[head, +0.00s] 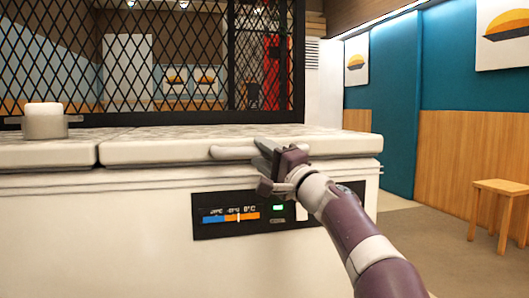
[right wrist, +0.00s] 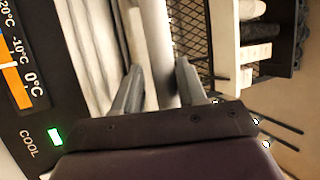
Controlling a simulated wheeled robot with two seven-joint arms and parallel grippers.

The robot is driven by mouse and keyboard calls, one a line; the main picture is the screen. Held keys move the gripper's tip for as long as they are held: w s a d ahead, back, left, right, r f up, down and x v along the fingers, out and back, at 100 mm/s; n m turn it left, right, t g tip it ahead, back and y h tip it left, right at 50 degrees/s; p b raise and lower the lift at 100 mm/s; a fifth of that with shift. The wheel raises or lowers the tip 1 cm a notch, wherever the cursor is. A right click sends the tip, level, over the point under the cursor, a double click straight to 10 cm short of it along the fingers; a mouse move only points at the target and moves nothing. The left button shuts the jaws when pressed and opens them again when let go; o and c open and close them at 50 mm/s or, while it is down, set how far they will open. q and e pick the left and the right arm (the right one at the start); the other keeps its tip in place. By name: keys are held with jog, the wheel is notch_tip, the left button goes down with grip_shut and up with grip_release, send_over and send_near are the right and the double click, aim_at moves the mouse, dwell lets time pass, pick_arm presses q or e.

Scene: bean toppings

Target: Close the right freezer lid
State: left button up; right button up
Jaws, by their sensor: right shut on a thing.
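The white freezer (head: 100,215) fills the lower left of the head view. Its right lid (head: 150,150) lies flat across the top, about level with the left lid (head: 45,153). A pale bar handle (head: 230,153) runs along the right lid's front edge. My right gripper (head: 276,152) is at this handle, shut on it. In the right wrist view, the two fingers of my right gripper (right wrist: 160,85) stand on either side of the pale handle bar (right wrist: 160,40). Part of the handle is hidden behind the gripper. My left gripper is not in view.
A black mesh screen (head: 180,60) rises behind the freezer. A control panel (head: 230,228) is on the freezer's front, beside my right forearm. A wooden stool (head: 500,205) stands at right, with open floor before it.

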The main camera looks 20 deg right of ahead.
jog(key=shift+w+f, duration=0.15)
jog(key=shift+f, duration=0.35)
jog(key=v, duration=1.2)
jog(key=shift+s+r, duration=0.25)
jog(key=shift+s, duration=0.15)
jog(key=shift+d, duration=0.15)
